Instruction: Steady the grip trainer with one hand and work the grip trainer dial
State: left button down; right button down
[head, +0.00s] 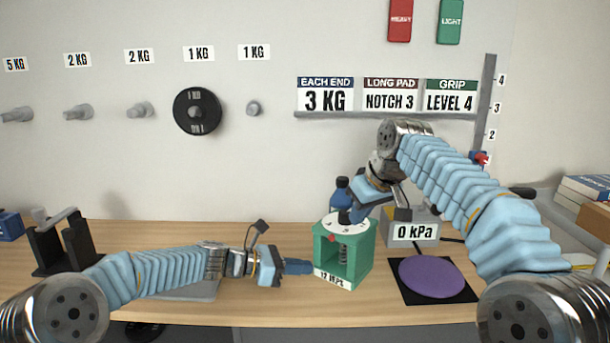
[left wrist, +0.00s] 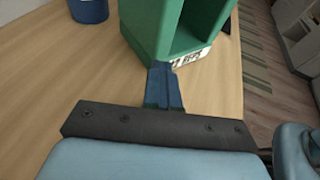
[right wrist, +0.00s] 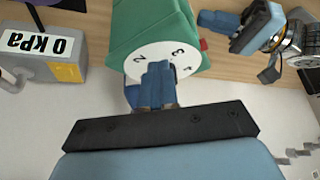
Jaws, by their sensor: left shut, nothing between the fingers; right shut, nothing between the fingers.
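The grip trainer (head: 361,262) is a green box frame with a spring inside, standing on the table; a label on its base is partly legible. Its white numbered dial (head: 346,226) is on top. It also shows in the left wrist view (left wrist: 150,25) and the right wrist view (right wrist: 150,20). My left gripper (head: 308,267) is shut and empty, its fingertips at the trainer's lower left side; contact is hard to tell. My right gripper (head: 350,215) is shut with its fingertips over the dial (right wrist: 178,60), hiding part of it; I cannot tell if they touch.
A purple pad (head: 438,277) on a black mat and a grey gauge box reading 0 kPa (head: 408,231) are right of the trainer. A blue bottle (head: 341,190) stands behind it. A wall card (head: 450,102) reads GRIP LEVEL 4. A black stand (head: 50,248) is at left.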

jog(key=shift+s+a, duration=0.15)
jog(key=shift+a, duration=0.35)
dwell(0.3)
jog(key=shift+s+d+r, duration=0.1)
jog(key=shift+s+d, duration=0.05)
jog(key=shift+s, duration=0.25)
jog(key=shift+r, duration=2.9)
